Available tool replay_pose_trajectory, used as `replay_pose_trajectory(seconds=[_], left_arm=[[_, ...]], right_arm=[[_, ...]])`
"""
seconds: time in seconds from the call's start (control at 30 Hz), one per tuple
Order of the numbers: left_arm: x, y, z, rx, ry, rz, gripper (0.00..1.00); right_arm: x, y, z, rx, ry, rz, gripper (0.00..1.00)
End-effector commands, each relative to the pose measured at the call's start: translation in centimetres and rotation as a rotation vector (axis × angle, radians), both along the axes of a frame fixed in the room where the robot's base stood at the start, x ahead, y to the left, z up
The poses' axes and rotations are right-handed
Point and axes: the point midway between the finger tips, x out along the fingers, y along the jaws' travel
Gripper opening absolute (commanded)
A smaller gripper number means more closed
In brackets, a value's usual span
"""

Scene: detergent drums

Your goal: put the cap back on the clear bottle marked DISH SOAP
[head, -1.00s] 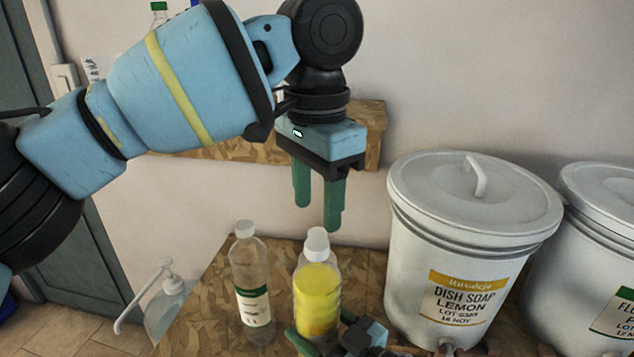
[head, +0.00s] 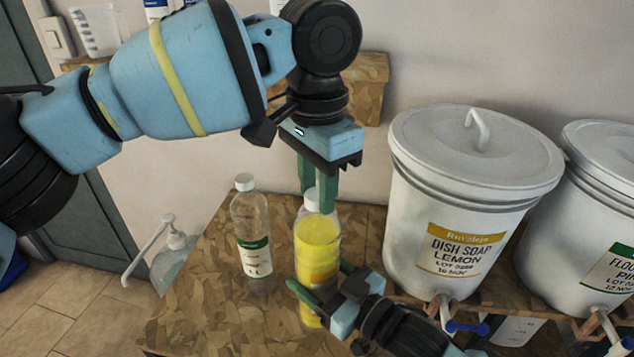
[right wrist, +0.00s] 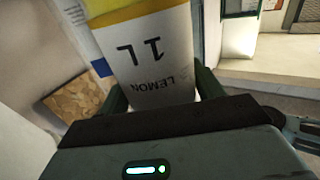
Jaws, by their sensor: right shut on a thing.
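A clear bottle of yellow liquid (head: 318,250) stands upright, with a white cap (head: 312,201) at its top. In the right wrist view its label (right wrist: 155,60) reads LEMON 1 L; the words DISH SOAP are not visible on it. My right gripper (head: 322,287) is shut on this bottle low on its body. My left gripper (head: 318,195) points down at the bottle's top, its green fingers beside the cap. I cannot tell whether they grip it. How the cap sits on the neck is partly hidden.
A second clear bottle (head: 252,235) with a green label and white cap stands to the left. A white drum marked DISH SOAP LEMON (head: 460,200) stands at right, with another drum (head: 600,210) beyond it. A pump dispenser (head: 172,262) is at left. The front-left tabletop (head: 205,300) is clear.

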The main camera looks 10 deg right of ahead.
Motion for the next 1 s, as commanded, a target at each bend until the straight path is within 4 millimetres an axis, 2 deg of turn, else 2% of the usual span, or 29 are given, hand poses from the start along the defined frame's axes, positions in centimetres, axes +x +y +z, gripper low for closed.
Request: replay_pose_trajectory(seconds=[0.03, 0.17, 0.37, 0.4, 0.53, 0.83, 1.0], left_arm=[[0.0, 0.0, 0.1, 0.001, -0.002, 0.001, 0.21], [0.0, 0.0, 0.1, 0.001, -0.003, 0.001, 0.04], [0.1, 0.1, 0.1, 0.001, -0.003, 0.002, 0.02], [0.1, 0.1, 0.1, 0.002, -0.004, 0.002, 0.35], [0.1, 0.1, 0.1, 0.001, -0.003, 0.002, 0.51], [0.0, 0.0, 0.3, 0.0, -0.003, 0.001, 0.51], [0.0, 0.0, 2.2, 0.0, -0.004, 0.002, 0.51]], right_arm=[[0.0, 0.0, 0.5, 0.005, -0.011, 0.002, 0.02], [0.0, 0.0, 0.5, 0.006, -0.012, 0.002, 0.02], [0.0, 0.0, 0.5, 0.006, -0.012, 0.002, 0.02], [0.0, 0.0, 0.5, 0.006, -0.012, 0.002, 0.02], [0.0, 0.0, 0.5, 0.006, -0.012, 0.002, 0.02], [0.0, 0.0, 0.5, 0.005, -0.011, 0.002, 0.02], [0.0, 0.0, 0.5, 0.005, -0.011, 0.002, 0.02]])
